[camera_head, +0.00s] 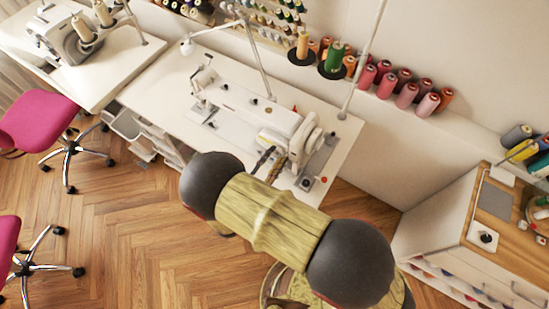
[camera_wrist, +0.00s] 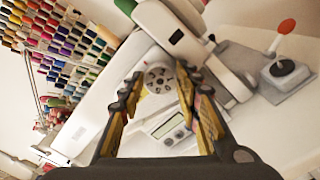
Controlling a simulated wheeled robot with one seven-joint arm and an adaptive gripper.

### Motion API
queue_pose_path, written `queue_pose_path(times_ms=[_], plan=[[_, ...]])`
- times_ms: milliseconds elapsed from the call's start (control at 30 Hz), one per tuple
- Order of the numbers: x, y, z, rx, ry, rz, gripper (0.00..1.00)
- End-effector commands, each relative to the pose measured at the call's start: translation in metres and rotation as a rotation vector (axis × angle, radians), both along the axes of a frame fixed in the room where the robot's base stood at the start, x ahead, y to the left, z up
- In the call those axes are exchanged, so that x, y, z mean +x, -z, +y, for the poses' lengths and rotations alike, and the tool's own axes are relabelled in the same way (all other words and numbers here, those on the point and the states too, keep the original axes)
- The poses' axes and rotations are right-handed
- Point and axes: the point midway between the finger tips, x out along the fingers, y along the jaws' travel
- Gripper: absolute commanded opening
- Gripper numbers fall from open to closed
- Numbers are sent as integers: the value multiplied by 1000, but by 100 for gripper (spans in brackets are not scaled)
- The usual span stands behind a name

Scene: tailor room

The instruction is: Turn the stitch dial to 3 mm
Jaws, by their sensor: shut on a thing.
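The white sewing machine (camera_head: 250,112) stands on a white table, and its body fills the middle of the wrist view (camera_wrist: 105,90). The stitch dial (camera_wrist: 159,79) is a round grey-white knob with dark marks on the machine's face. Its marks are too small to read. My gripper (camera_wrist: 160,82) has its two yellow and black fingers on either side of the dial, shut on it. In the head view my gripper (camera_head: 270,160) reaches the machine's near right end; my arm partly covers the area, and the dial cannot be made out there.
A small display panel (camera_wrist: 171,128) is below the dial. A lever with a red-orange knob (camera_wrist: 286,27) stands on a grey base to the right. Thread spools (camera_head: 407,95) line the shelf behind the table. A wooden-topped cabinet (camera_head: 485,240) is at the right.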

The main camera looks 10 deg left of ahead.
Motion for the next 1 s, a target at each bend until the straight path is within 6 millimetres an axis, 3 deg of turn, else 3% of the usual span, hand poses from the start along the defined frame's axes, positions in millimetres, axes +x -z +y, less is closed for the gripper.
queue_pose_path(times_ms=[367, 400, 533, 833, 1000], plan=[[0, 1, 0, 5, -1, 0, 8], [0, 1, 0, 4, -1, 1, 34], [0, 1, 0, 3, 0, 0, 41], [-1, 0, 0, 4, -1, -1, 41], [-15, 0, 7, 4, -4, -2, 41]])
